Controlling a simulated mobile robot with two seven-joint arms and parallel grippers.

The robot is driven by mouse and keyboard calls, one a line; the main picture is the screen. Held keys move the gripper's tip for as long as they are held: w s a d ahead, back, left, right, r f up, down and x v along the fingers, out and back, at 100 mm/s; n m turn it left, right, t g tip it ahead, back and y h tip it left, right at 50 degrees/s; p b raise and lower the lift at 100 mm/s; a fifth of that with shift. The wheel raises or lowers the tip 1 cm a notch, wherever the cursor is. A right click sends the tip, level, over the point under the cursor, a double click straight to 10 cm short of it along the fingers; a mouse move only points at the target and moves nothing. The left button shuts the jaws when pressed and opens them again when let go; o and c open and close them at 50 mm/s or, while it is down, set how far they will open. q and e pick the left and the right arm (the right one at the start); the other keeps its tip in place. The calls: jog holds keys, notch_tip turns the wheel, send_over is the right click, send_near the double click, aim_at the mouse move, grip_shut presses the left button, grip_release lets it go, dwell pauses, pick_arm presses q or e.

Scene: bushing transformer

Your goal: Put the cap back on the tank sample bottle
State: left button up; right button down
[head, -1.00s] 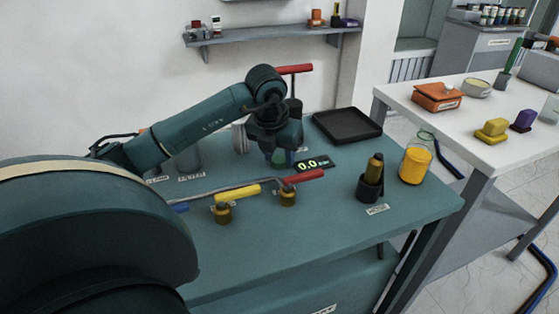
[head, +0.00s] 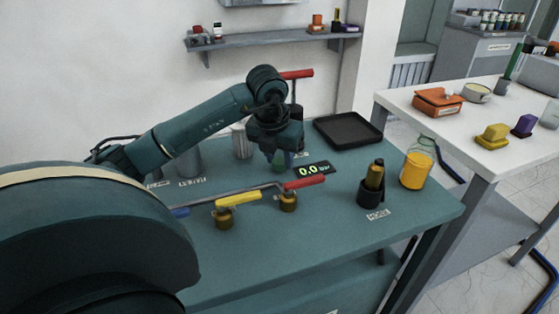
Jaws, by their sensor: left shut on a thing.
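My left gripper (head: 279,155) points down over the teal bench, behind the pipe with the red handle. It is shut on a small greenish thing (head: 282,163), mostly hidden by the fingers; I cannot tell whether this is the cap or part of a bottle. A clear glass bottle (head: 416,170) with yellow-orange liquid stands upright at the bench's right edge, with no cap visible on its neck. A small amber bottle (head: 375,175) with a dark top stands in a black holder (head: 370,194) left of it. My right gripper is not in view.
Valves with a yellow handle (head: 239,200) and a red handle (head: 305,183) stand in front of my gripper. A display (head: 313,170) reads 0.0. A black tray (head: 347,131) lies behind. The bench front (head: 300,245) is clear. A white table (head: 455,125) stands at right.

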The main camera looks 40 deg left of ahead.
aim_at(279, 162)
pick_arm(q)
notch_tip(279, 162, up, 9)
jog(key=shift+p, duration=0.45)
